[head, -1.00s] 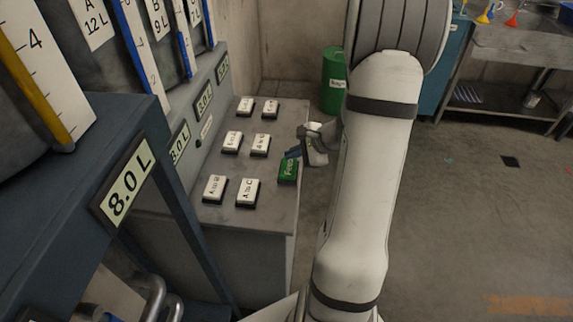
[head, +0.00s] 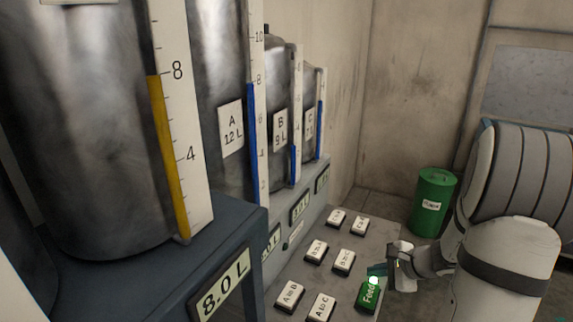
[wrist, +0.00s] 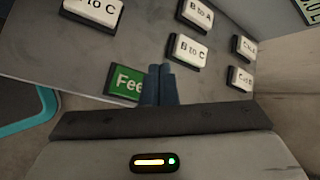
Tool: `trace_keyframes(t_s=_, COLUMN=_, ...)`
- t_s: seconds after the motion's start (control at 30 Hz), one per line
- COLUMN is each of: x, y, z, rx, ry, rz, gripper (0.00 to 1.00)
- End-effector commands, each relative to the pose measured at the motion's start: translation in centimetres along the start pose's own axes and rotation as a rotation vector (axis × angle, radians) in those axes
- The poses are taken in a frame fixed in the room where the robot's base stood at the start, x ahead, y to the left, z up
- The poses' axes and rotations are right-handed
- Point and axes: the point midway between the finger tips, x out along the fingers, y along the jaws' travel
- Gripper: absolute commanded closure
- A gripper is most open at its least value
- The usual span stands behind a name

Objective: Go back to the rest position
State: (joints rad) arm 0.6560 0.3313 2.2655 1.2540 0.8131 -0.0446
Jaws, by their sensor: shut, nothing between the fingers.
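My gripper (head: 378,270) is shut and empty, at the green Feed button (head: 367,296) on the right side of the grey control panel (head: 386,238). In the wrist view, the closed blue fingertips (wrist: 160,82) overlap the right end of the Feed button (wrist: 124,80). I cannot tell whether they touch it. A bright spot shows at the button's upper edge in the head view.
Several white transfer buttons (head: 343,262) cover the panel. Tanks A (head: 222,90), B and C stand behind it with blue level gauges. A large tank (head: 90,130) with a yellow gauge is at left. A green bin (head: 433,200) stands beyond the panel.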

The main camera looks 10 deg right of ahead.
Motion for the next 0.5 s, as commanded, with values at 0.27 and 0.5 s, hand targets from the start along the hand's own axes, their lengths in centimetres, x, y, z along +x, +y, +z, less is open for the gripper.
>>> trace_keyframes(t_s=0.27, x=-2.3, y=2.5, z=11.2, rx=-0.51, ry=-0.044, rz=0.218, gripper=1.0)
trace_keyframes(t_s=0.5, x=-6.4, y=7.2, z=18.1, rx=-1.032, ry=-0.019, rz=0.427, gripper=1.0)
